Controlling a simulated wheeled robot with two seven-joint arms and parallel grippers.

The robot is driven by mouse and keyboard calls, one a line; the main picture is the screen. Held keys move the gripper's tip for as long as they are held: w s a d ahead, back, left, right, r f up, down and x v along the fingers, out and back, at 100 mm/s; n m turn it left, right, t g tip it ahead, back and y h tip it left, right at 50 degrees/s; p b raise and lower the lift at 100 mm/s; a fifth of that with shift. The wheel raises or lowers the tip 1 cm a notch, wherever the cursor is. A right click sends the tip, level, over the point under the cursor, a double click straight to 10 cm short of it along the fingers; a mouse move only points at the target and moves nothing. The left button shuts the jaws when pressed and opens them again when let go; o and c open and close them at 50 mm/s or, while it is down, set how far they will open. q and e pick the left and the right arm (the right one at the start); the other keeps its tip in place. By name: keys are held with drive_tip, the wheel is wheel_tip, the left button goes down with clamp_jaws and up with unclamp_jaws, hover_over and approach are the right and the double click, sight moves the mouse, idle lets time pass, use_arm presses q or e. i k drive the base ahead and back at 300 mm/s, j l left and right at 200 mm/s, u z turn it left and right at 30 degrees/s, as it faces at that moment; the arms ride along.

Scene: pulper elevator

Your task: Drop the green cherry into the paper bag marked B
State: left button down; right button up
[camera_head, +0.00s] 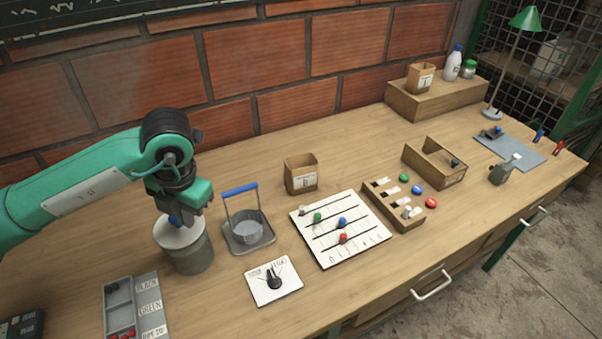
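My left gripper (182,212) points down over the white top of a grey cylinder (190,254). A small blue piece (173,220) shows by its fingers; I cannot tell whether they hold anything. One brown paper bag (301,174) stands open on the table behind the white board; another paper bag (421,78) stands on the wooden ledge at the back right. Their label letters are too small to read. A sorting tray (120,290) has a GREEN label, and I see no green cherry in it. My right gripper is out of view.
A blue-handled basket (246,231) stands right of the cylinder. A white board (340,241) holds coloured pieces, green included. A wooden rack (394,205) has green, blue and red discs beside it. A small dial card (273,281) lies in front.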

sight(297, 187)
drive_tip(key=i, duration=0.2)
drive_tip(key=k, duration=0.5)
drive_tip(key=i+l, duration=0.15)
drive_tip(key=l, duration=0.2)
drive_tip(key=i+l+u, duration=0.15)
drive_tip(key=l, duration=0.2)
drive_tip(key=i+l, duration=0.2)
drive_tip(key=l, duration=0.15)
drive_tip(key=i+l+u, duration=0.1)
drive_tip(key=l, duration=0.25)
drive_tip(key=i+l, duration=0.15)
drive_tip(key=l, duration=0.2)
drive_tip(key=i+l+u, duration=0.15)
drive_tip(key=l, duration=0.25)
drive_tip(key=i+l, duration=0.15)
drive_tip(key=l, duration=0.2)
